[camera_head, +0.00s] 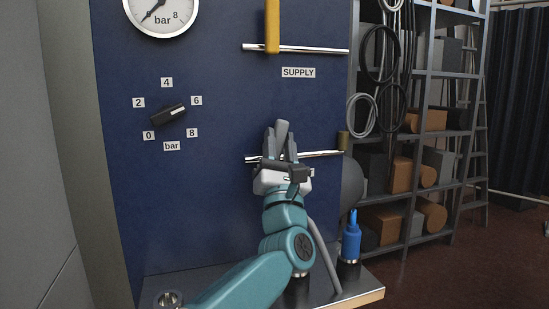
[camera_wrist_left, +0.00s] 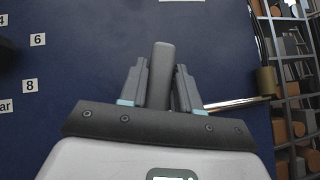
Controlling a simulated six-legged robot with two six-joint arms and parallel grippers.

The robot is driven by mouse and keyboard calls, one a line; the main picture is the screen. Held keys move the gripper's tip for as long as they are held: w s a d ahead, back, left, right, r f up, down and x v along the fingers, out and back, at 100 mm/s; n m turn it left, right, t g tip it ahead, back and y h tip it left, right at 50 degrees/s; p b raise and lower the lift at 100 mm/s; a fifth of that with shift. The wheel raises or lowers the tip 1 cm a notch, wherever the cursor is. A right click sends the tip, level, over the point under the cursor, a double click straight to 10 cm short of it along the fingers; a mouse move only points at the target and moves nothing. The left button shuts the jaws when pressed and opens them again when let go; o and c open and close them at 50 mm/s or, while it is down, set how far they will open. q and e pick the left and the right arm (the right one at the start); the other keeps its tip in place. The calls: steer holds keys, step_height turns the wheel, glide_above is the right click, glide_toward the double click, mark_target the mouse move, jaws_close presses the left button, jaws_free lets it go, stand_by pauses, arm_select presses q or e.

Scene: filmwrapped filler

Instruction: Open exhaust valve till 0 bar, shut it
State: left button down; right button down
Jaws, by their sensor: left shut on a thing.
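My left gripper (camera_head: 280,160) is shut on a grey lever handle (camera_head: 282,130) in front of the lower pipe (camera_head: 325,154) on the blue panel. The wrist view shows the handle (camera_wrist_left: 162,75) between both fingers, standing upright across the pipe's line. The handle's lower part and the valve body are hidden by the gripper. A round pressure gauge (camera_head: 160,12) is cut off at the top of the head view; its visible dark needle points down and left. My right gripper is not in view.
A yellow lever (camera_head: 272,25) stands upright on the upper pipe above the SUPPLY label (camera_head: 298,72). A black selector knob (camera_head: 168,114) points toward 6. A blue-topped fitting (camera_head: 351,240) stands on the ledge at right. A loaded shelf (camera_head: 420,130) stands farther right.

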arm_select(q)
steer(key=n+y, duration=0.4)
steer(key=a+n+g+y, duration=0.1)
steer(key=n+y, duration=0.2)
steer(key=shift+s+r, duration=0.15)
steer(key=shift+r, duration=0.05)
steer(key=shift+a+r+n, duration=0.1)
steer(key=shift+n, duration=0.3)
steer(key=c, duration=0.9)
jaws_free()
